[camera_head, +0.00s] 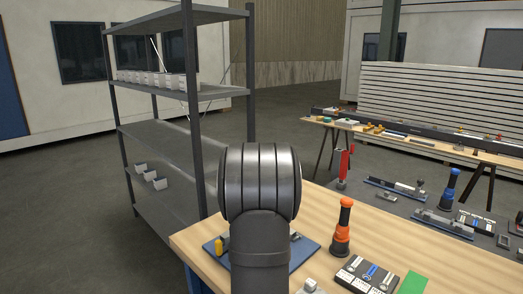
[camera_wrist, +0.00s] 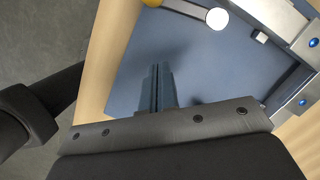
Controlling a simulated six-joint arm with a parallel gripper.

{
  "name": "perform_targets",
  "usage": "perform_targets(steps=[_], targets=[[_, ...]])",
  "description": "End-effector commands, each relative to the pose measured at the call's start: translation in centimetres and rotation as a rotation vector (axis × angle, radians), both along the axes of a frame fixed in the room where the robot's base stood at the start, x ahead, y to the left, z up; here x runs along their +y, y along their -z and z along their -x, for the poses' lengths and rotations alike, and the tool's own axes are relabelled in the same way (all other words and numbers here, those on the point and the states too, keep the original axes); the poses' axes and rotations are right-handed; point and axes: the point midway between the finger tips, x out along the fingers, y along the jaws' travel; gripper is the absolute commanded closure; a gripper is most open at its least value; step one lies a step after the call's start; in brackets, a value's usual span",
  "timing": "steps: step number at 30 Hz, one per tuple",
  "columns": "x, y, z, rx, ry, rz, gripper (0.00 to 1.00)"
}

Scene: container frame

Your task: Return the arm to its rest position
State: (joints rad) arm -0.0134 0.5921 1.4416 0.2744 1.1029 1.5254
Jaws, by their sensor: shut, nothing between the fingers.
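My gripper (camera_wrist: 157,72) is in the wrist view, its two narrow fingers pressed together with nothing between them. It points over a blue plate (camera_wrist: 210,82) on the wooden bench; I cannot tell how high above the plate the tips are. In the head view my dark arm rises in front of the bench and hides the gripper and the middle of the blue plate (camera_head: 308,249).
A yellow piece (camera_head: 219,245) stands on the plate's left side. An orange-and-black tool (camera_head: 342,228) and a dark panel with switches (camera_head: 366,275) are to the right. A green card (camera_head: 412,283) lies beyond. A grey shelf rack (camera_head: 163,201) stands at the left.

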Motion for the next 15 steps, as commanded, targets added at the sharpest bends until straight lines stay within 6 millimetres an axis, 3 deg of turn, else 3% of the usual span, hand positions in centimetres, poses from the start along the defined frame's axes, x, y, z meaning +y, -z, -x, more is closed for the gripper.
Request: perform_targets(steps=[15], targets=[[-2.8,0.1,-2.3,0.001,-0.403,0.0,1.0]])
